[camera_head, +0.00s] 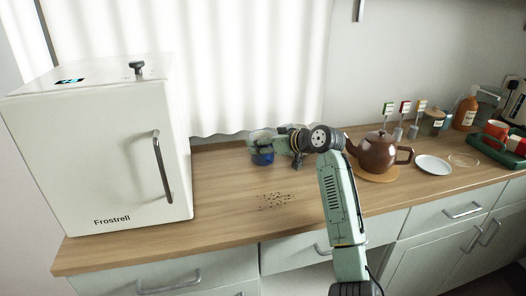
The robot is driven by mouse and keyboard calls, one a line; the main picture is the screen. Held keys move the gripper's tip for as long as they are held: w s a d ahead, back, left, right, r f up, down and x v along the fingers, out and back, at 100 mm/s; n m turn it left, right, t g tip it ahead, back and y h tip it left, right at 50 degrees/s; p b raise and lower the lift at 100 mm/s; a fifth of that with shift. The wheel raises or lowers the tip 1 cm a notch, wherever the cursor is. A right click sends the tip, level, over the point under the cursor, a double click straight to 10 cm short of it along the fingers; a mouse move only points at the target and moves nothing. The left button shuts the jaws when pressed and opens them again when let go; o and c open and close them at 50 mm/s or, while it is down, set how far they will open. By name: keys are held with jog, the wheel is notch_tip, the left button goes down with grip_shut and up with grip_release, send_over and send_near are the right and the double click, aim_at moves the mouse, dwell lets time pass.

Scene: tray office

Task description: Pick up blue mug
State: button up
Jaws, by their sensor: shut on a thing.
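The blue mug (262,158) is on or just above the wooden counter, towards the back and left of the middle. Its blue side shows low down, and my gripper covers its upper part. My gripper (261,140) reaches over it from the right and is shut on the mug. The fingertips are small and partly hidden, and I cannot tell whether the mug's base touches the counter.
A white Frostrell fridge (95,165) stands at the left. A brown teapot (377,153) on a round board, a white plate (433,165) and several jars and bottles are at the right. Dark crumbs (275,200) lie in front of the mug. A white curtain (230,60) hangs behind.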

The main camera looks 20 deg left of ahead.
jog(key=c, duration=0.5)
jog(key=shift+c, duration=0.3)
jog(key=shift+r, duration=0.15)
